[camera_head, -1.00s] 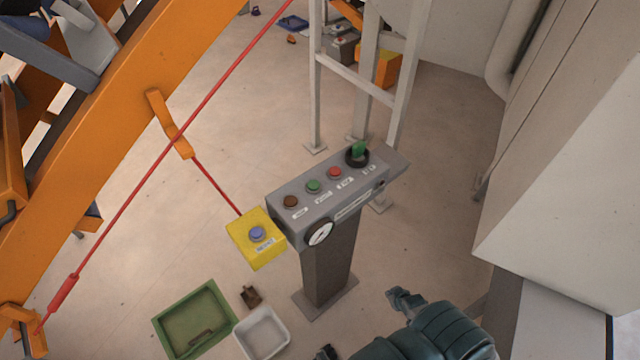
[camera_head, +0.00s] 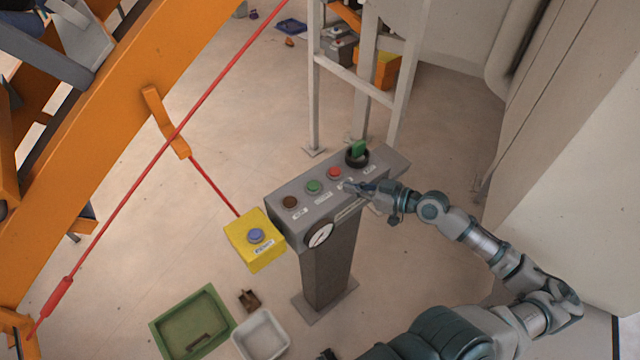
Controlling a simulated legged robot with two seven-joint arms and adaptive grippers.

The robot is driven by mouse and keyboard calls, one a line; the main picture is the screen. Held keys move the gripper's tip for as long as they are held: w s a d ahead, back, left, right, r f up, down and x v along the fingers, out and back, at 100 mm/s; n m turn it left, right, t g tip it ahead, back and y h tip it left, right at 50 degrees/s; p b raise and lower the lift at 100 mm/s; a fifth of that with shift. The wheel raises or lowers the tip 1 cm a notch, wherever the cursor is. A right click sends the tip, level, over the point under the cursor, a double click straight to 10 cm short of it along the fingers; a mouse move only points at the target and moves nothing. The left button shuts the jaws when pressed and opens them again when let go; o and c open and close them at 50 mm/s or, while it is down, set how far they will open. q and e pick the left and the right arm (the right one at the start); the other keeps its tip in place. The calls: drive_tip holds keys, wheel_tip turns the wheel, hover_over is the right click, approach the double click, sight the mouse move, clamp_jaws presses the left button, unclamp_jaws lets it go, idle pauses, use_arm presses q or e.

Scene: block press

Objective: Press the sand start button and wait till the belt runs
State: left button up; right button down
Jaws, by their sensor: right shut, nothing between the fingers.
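The grey control panel (camera_head: 280,207) stands on a dark post and carries a row of controls. From left to right they are a brown button (camera_head: 290,202), a green button (camera_head: 314,187), a red button (camera_head: 334,173) and a green switch (camera_head: 358,150) on a black base. Their labels are too small to read, so I cannot tell which one is the sand start. My right gripper (camera_head: 350,187) is shut and empty, at the panel's front edge just below the red button. I cannot tell if it touches the panel. My left gripper is not in view.
A yellow box (camera_head: 245,252) with a blue button (camera_head: 256,235) sits at the panel's left end, with a red cord running to it. A green tray (camera_head: 160,325) and a white bin (camera_head: 243,343) lie on the floor. White frame legs (camera_head: 315,100) stand behind the panel.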

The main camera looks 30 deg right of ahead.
drive_tip(key=shift+w+d+r, duration=0.25)
drive_tip(key=shift+r, duration=0.25)
